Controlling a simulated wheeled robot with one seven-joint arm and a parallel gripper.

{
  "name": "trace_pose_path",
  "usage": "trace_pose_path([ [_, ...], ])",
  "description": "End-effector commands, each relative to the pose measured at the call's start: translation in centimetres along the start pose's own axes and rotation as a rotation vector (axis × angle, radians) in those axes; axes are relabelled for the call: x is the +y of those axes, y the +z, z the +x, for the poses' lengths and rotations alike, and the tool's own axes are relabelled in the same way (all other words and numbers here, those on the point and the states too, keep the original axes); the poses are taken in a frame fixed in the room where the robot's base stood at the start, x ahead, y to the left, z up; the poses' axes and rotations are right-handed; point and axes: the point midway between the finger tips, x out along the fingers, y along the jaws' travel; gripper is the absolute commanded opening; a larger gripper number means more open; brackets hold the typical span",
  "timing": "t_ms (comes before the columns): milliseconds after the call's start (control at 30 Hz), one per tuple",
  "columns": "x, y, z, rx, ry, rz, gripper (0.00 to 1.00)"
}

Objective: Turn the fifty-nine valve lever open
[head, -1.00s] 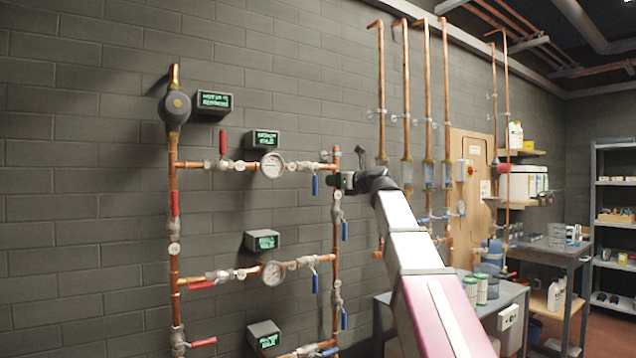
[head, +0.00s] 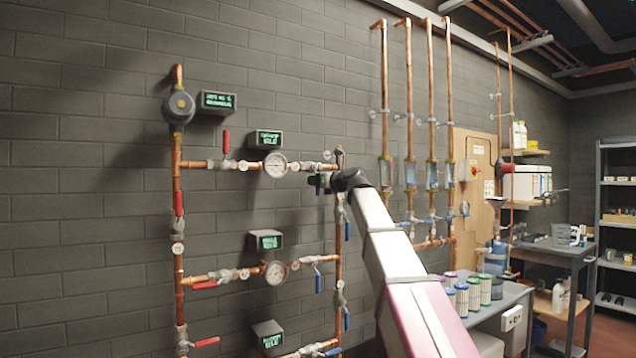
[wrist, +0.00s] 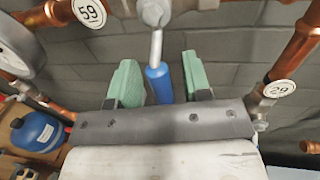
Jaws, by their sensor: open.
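The tag marked 59 (wrist: 90,12) sits on a copper pipe at the top left of the wrist view. Beside it is a metal valve body (wrist: 157,10) with a lever hanging down, its handle blue (wrist: 158,84). My gripper (wrist: 160,70) has two green fingers, open, one on each side of the blue handle, with gaps visible on both sides. In the head view my gripper (head: 318,183) is at the right end of the upper horizontal pipe and hides most of this lever.
A tag marked 29 (wrist: 279,89) is on the pipe to the right in the wrist view. A round gauge (head: 275,164) and a red lever (head: 225,143) are left of my gripper. Another blue lever (head: 347,230) hangs to the lower right. A bench with canisters (head: 474,293) stands right.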

Motion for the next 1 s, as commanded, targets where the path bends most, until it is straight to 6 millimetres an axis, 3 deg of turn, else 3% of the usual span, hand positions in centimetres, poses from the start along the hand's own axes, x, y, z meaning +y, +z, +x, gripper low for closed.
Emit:
trace_pose_path([
  [100, 0.0, 0.0, 0.0, 0.0, 0.0, 0.0, 0.45],
  [167, 0.0, 0.0, 0.0, 0.0, 0.0, 0.0, 0.28],
  [233, 0.0, 0.0, -0.1, 0.0, 0.0, 0.0, 0.05],
  [267, 0.0, 0.0, -0.1, 0.0, 0.0, 0.0, 0.0],
  [667, -0.3, 0.0, -0.1, 0.011, 0.001, -0.05, 0.0],
  [1000, -1.5, 0.2, -0.3, 0.06, 0.0, -0.286, 0.0],
])
